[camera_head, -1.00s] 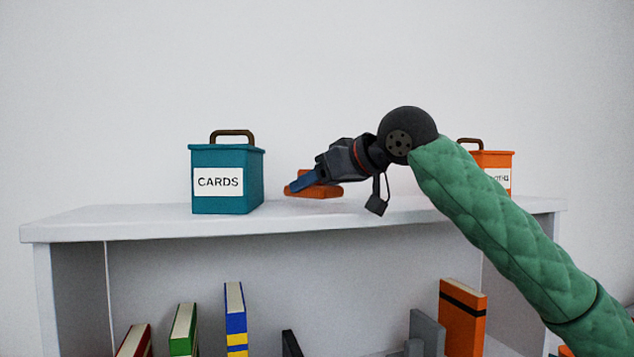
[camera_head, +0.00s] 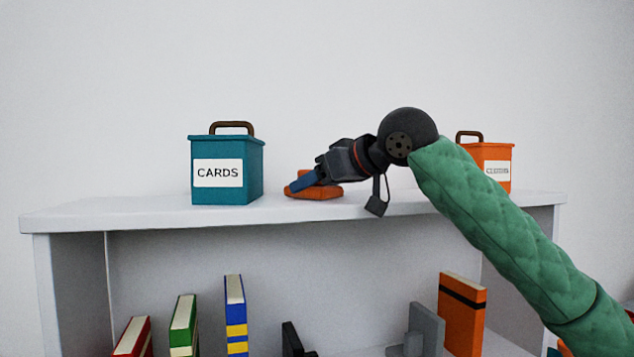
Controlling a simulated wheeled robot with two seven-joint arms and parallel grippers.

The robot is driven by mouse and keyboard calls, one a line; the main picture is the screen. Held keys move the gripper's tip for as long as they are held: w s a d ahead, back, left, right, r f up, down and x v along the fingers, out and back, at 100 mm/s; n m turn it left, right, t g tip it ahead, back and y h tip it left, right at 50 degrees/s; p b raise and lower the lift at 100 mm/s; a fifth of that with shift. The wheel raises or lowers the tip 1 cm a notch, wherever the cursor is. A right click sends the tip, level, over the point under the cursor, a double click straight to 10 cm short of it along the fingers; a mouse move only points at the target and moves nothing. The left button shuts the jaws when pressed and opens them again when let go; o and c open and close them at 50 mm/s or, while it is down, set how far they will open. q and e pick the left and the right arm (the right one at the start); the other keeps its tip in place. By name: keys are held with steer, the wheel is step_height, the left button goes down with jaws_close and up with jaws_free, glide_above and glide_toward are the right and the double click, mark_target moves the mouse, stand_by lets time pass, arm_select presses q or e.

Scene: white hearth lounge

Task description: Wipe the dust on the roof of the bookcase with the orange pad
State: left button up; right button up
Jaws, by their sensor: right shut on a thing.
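The orange pad (camera_head: 322,193) is in my right gripper (camera_head: 300,184), low over the bookcase roof, between the two boxes. The pad looks flat and seems to touch the roof or be just above it; I cannot tell which. The gripper's blue fingers are shut on the pad. The bookcase roof (camera_head: 110,214) is a white top board. I cannot make out the dust clearly on it; the pad and arm hide part of the board. My left gripper is not in view.
A teal box labelled CARDS (camera_head: 227,172) stands on the roof left of the pad. An orange box (camera_head: 496,156) stands at the right end, partly behind my green right arm. Several books stand on the shelf below. The roof's left end is clear.

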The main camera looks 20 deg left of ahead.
mark_target(346, 197)
steer(key=shift+f, duration=0.1)
steer(key=shift+w+d+p, duration=0.25)
steer(key=shift+w+d, duration=0.45)
steer(key=shift+d, duration=0.35)
steer(key=shift+w+d+p, duration=0.25)
steer(key=shift+w+d, duration=0.45)
steer(key=shift+d, duration=0.3)
steer(key=shift+w+d+f, duration=0.1)
steer(key=shift+w+d, duration=0.75)
steer(key=shift+d, duration=0.45)
steer(key=shift+w+d+r, duration=0.1)
steer(key=shift+w+d, duration=0.8)
steer(key=shift+d, duration=0.45)
steer(key=shift+w+d+f, duration=0.1)
steer(key=shift+w+d, duration=0.75)
steer(key=shift+d, duration=0.45)
steer(key=shift+a, duration=0.1)
steer(key=shift+s+a, duration=0.5)
steer(key=shift+a, duration=0.2)
steer(key=shift+s+a, duration=0.45)
steer(key=shift+a, duration=0.25)
steer(key=shift+s+a, duration=0.8)
steer(key=shift+a, duration=0.3)
steer(key=shift+s+a, duration=0.75)
steer(key=shift+a, duration=0.3)
steer(key=shift+s+a, duration=0.3)
steer(key=shift+a, duration=0.2)
steer(key=shift+s+a, duration=0.25)
steer(key=shift+a, duration=0.2)
steer(key=shift+s, duration=0.1)
